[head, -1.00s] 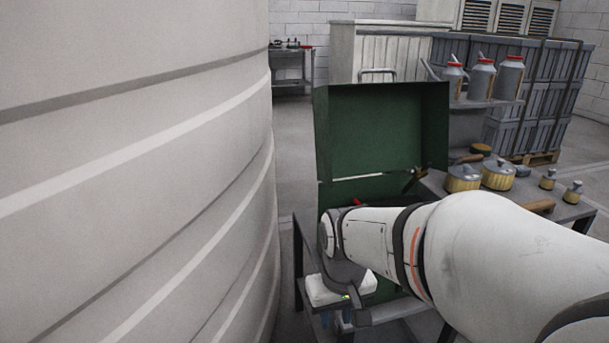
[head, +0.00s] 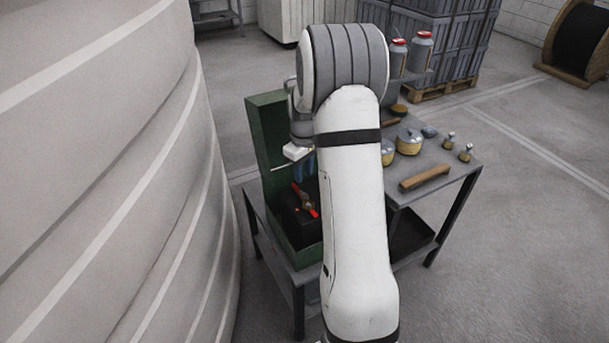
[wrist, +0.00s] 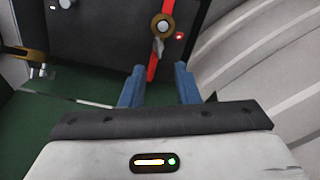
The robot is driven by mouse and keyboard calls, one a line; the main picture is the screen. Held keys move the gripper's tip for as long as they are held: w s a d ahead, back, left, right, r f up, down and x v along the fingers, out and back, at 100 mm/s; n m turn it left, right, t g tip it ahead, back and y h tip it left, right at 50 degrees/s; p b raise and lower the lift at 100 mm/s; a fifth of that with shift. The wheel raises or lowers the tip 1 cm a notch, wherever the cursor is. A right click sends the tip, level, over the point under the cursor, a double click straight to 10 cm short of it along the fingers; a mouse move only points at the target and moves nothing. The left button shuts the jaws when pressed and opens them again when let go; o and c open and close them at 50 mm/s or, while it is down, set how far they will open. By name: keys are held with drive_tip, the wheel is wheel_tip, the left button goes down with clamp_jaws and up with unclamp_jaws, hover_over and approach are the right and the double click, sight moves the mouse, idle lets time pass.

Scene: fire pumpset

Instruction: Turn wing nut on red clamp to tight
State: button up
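The red clamp (head: 305,200) lies on a dark block inside the open green box. In the wrist view it is a long red bar (wrist: 153,69) with a round brass-coloured piece and a small wing shape at its middle, which looks like the wing nut (wrist: 162,27). My gripper (wrist: 160,72) is open, its two blue fingers apart with nothing held between them. The red bar's near end shows in the gap beyond the fingertips, and the wing nut appears farther out. In the head view my gripper (head: 304,178) hangs over the box, partly hidden by my arm.
The green box (head: 264,130) stands on a grey table (head: 455,172). Yellow-and-grey pots (head: 408,142), small brass fittings (head: 466,153) and a wooden block (head: 424,178) lie to its right. A large ribbed tank (head: 110,180) stands close on the left. Open floor (head: 530,240) is at right.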

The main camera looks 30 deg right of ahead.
sight(304, 193)
wheel_tip(304, 193, down, 8)
drive_tip(key=shift+d+r, duration=0.1)
drive_tip(key=shift+d, duration=0.05)
idle(0.3)
clamp_jaws()
